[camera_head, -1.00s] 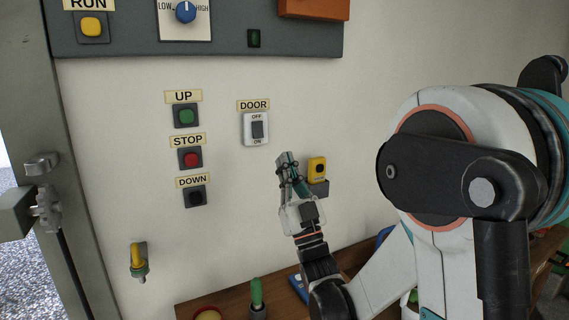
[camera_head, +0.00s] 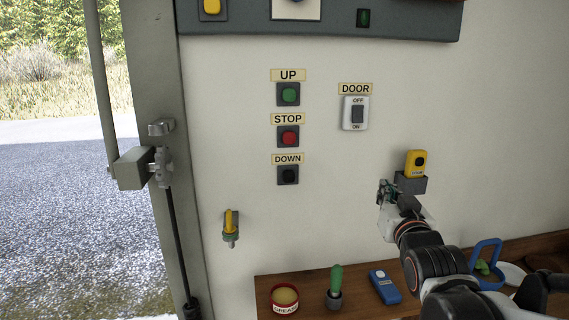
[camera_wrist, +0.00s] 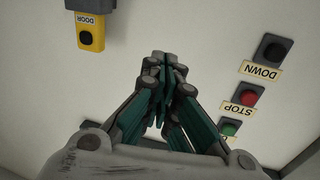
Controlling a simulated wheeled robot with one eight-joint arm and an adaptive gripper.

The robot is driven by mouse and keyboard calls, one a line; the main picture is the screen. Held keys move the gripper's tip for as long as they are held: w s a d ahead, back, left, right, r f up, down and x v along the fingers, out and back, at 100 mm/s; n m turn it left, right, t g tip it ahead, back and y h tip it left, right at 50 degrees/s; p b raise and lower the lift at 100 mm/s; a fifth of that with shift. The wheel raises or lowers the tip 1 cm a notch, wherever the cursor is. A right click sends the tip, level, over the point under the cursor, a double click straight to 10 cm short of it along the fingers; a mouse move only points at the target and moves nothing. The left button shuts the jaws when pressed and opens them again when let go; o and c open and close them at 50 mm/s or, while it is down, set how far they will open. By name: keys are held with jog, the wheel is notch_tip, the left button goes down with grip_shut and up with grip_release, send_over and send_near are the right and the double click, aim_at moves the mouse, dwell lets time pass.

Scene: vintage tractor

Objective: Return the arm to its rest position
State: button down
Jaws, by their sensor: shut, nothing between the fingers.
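My gripper (camera_head: 384,190) is shut and empty in the head view. It is in front of the wall, just left of and below a yellow remote (camera_head: 416,163) in a dark wall holder (camera_head: 411,184). My arm (camera_head: 436,262) reaches up to it from the lower right, over the wooden bench. In the wrist view the gripper's fingers (camera_wrist: 164,75) come together in the middle with nothing between them. The yellow remote, marked DOOR, also shows upside down at upper left in the wrist view (camera_wrist: 90,30).
The wall carries UP (camera_head: 289,94), STOP (camera_head: 288,137) and DOWN (camera_head: 288,175) buttons, and a DOOR switch (camera_head: 357,113). A yellow-handled valve (camera_head: 231,226) sticks out at left. The bench holds a grease tin (camera_head: 285,297), a green-handled tool (camera_head: 336,283), a blue device (camera_head: 385,287) and a blue-framed item (camera_head: 487,262).

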jog(key=s+a+f+g+b, duration=0.1)
jog(key=s+f+g, duration=0.4)
jog(key=s+f, duration=0.4)
jog(key=s+a+f+n+g+y+b, duration=0.1)
jog(key=s+f+g, duration=0.5)
jog(key=s, duration=0.9)
notch_tip(320, 180, down, 4)
jog(key=shift+a+r, duration=0.2)
jog(key=shift+a, duration=0.2)
